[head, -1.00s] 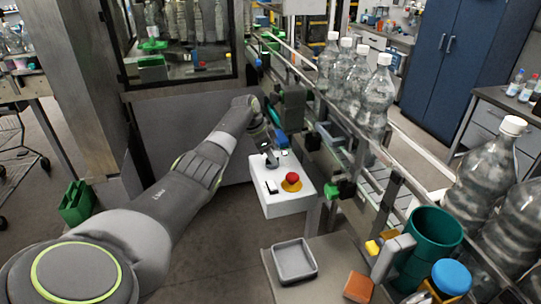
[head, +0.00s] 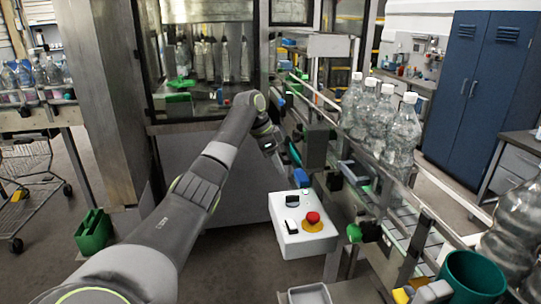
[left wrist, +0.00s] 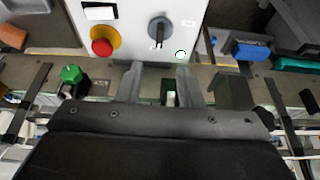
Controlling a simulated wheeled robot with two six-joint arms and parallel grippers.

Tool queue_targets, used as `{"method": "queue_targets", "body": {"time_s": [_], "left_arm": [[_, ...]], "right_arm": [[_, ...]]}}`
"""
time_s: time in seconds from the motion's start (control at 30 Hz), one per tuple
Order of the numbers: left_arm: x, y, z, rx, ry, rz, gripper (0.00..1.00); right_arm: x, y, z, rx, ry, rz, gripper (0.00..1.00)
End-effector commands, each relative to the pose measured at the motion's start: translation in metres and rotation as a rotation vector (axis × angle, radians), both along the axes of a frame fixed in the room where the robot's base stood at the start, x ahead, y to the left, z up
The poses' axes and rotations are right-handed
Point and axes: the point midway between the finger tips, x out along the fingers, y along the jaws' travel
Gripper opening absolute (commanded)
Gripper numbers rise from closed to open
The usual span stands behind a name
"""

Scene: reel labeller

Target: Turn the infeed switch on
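The labels are too small to read. My left gripper (left wrist: 160,70) is open and empty, apart from the switch. My right gripper is out of view.
A conveyor with rails and clear bottles (head: 357,115) runs along the right. A green knob (left wrist: 71,74) and a blue part (left wrist: 252,50) flank the gripper. A green crate (head: 94,232) stands on the floor at left. A grey tray (head: 310,294) lies in front.

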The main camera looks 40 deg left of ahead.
Motion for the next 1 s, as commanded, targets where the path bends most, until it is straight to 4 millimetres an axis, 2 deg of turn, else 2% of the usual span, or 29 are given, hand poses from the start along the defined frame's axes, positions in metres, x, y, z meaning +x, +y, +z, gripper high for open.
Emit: {"method": "queue_targets", "body": {"time_s": [0.03, 0.2, 0.33, 1.0], "left_arm": [[-0.003, 0.003, 0.008, 0.001, -0.003, 0.001, 0.34], [-0.01, 0.009, 0.033, 0.001, -0.002, 0.0, 0.34], [-0.013, 0.012, 0.042, 0.0, 0.0, 0.0, 0.34], [-0.014, 0.012, 0.045, -0.001, 0.001, 0.0, 0.34]], "right_arm": [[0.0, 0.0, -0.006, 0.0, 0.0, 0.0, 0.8], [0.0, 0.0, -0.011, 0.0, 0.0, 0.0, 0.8], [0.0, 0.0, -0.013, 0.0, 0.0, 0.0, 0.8], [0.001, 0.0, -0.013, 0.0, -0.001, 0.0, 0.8]]}}
